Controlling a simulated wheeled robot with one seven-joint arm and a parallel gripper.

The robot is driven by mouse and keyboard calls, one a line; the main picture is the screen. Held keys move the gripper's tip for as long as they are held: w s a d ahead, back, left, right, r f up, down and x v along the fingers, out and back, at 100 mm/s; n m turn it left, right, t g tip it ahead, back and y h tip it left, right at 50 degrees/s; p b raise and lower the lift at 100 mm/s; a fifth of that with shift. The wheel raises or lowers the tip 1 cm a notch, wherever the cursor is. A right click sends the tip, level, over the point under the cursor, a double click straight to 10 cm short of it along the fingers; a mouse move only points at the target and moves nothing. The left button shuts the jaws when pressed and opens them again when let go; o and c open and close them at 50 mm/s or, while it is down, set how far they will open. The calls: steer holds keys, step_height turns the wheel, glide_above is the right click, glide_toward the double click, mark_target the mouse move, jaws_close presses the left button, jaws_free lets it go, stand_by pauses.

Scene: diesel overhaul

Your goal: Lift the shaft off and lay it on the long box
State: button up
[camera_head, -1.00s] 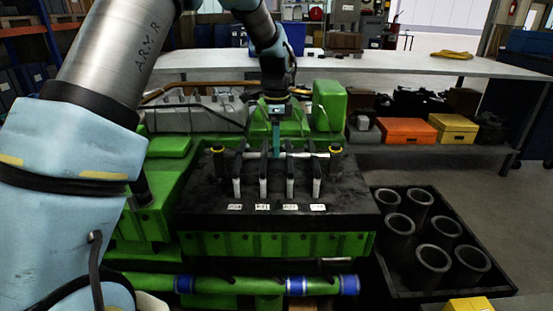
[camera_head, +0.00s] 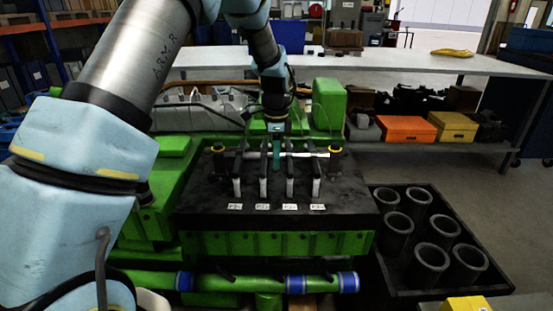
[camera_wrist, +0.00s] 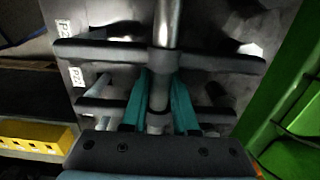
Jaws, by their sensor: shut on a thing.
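The shaft (camera_head: 306,155) is a thin silver rod lying across the black rocker arms on top of the green engine. It also shows in the wrist view (camera_wrist: 165,25), running up the picture over the dark arms. My gripper (camera_head: 277,165) points down near the middle of the shaft. In the wrist view its teal fingers (camera_wrist: 160,105) are on both sides of the shaft and shut on it. The shaft still appears to rest at the level of the rocker arms. I cannot make out which thing is the long box.
A black tray (camera_head: 388,270) with several dark cylinder liners stands right of the engine. A grey bench (camera_head: 400,62) runs behind, with orange (camera_head: 407,130) and yellow boxes (camera_head: 453,127) below. Yellow-topped posts (camera_head: 335,149) stand at the shaft's ends. A green pipe (camera_head: 235,284) lies in front.

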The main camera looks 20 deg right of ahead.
jaws_close()
stand_by(0.8)
steer(key=shift+r, duration=0.1)
